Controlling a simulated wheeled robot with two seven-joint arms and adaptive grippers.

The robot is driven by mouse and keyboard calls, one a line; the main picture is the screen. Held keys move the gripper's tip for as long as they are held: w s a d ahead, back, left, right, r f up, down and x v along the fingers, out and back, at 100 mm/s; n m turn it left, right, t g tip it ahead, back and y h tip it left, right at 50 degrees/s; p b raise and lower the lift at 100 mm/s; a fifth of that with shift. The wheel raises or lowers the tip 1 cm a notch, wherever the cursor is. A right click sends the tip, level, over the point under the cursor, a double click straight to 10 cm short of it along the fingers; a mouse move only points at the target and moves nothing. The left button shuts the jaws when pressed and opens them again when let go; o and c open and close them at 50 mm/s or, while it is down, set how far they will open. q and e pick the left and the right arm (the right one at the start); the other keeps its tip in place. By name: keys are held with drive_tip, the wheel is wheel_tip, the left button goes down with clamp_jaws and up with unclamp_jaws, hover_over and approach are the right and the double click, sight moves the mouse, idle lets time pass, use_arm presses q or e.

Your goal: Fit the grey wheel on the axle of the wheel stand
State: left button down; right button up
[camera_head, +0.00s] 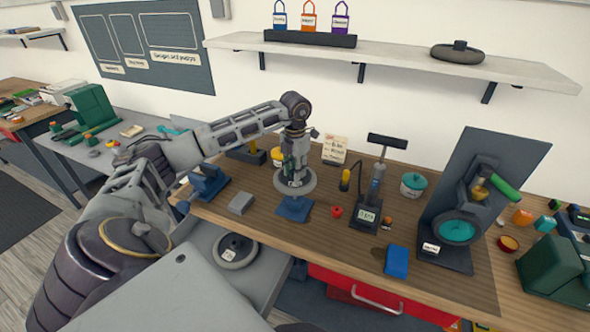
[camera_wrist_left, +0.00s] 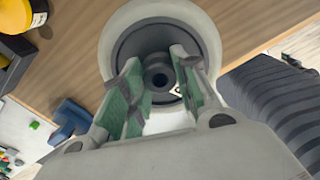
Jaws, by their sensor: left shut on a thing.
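The grey wheel (camera_head: 295,182) has a pale tyre and a dark hub, and lies roughly flat below my left gripper (camera_head: 295,166). In the left wrist view, the wheel (camera_wrist_left: 208,38) fills the upper middle, with the fingers of my left gripper (camera_wrist_left: 160,92) on either side of its hub hole. The gripper is shut on the wheel. The blue base of what looks like the wheel stand (camera_head: 294,209) shows just below the wheel. The axle is hidden, and I cannot tell whether the wheel is around it. My right gripper is not in view.
A second wheel (camera_head: 235,251) lies on a lower grey surface. On the bench are a grey block (camera_head: 241,203), a red apple-like object (camera_head: 337,211), a pump (camera_head: 369,208), a blue block (camera_head: 397,262) and a dark upright machine (camera_head: 457,202). A shelf (camera_head: 430,58) runs above.

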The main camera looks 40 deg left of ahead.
use_arm(q)
drive_tip(key=shift+f+b, duration=0.3)
drive_tip(key=shift+f, duration=0.2)
drive_tip(key=shift+f+b, duration=0.45)
drive_tip(key=shift+f, duration=0.2)
idle(0.4)
drive_tip(key=shift+f+b, duration=0.4)
drive_tip(key=shift+f, duration=0.35)
drive_tip(key=shift+f+b, duration=0.45)
drive_tip(key=shift+f, duration=0.25)
idle(0.6)
drive_tip(key=shift+f+b, duration=0.5)
drive_tip(key=shift+f, duration=0.3)
drive_tip(key=shift+f+b, duration=0.35)
drive_tip(key=shift+f, duration=0.25)
idle(0.6)
drive_tip(key=c, duration=1)
unclamp_jaws()
